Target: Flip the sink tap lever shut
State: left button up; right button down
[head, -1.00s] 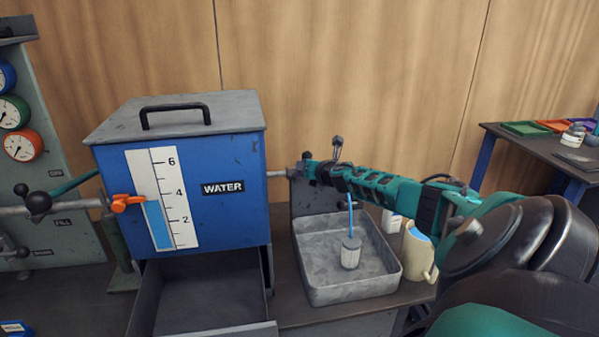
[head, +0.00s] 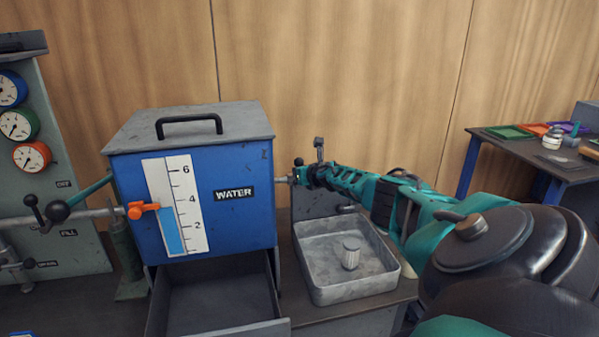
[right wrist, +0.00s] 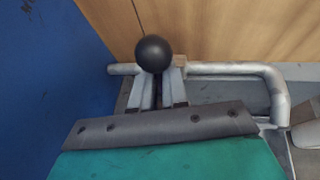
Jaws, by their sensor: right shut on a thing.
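The sink tap is a grey pipe (right wrist: 235,70) that runs out from the blue tank and bends down at the right in the right wrist view. Its lever ends in a black ball knob (right wrist: 152,54), which shows as a small dark ball (head: 299,162) in the head view. My right gripper (right wrist: 160,88) is shut on the lever just below the knob. The spout (head: 346,209) shows over the sink (head: 322,288), and no blue stream falls from it. My arm hides much of the tap. My left gripper is not in view.
The blue water tank (head: 235,225) stands left of the tap, its gauge near 4. A grey ribbed cup (head: 351,256) stands in the sink. A gauge panel (head: 75,240) is at the left, a side table (head: 560,172) at the right.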

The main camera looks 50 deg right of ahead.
jog(key=shift+w, duration=0.1)
dwell(0.5)
jog(key=c, duration=1.2)
grip_release()
jog(key=shift+a, duration=0.1)
jog(key=shift+o, duration=0.3)
jog(key=shift+r, duration=0.1)
jog(key=p+v, duration=0.2)
jog(key=v, duration=1)
jog(key=shift+s+a, duration=0.3)
jog(key=shift+r, duration=0.1)
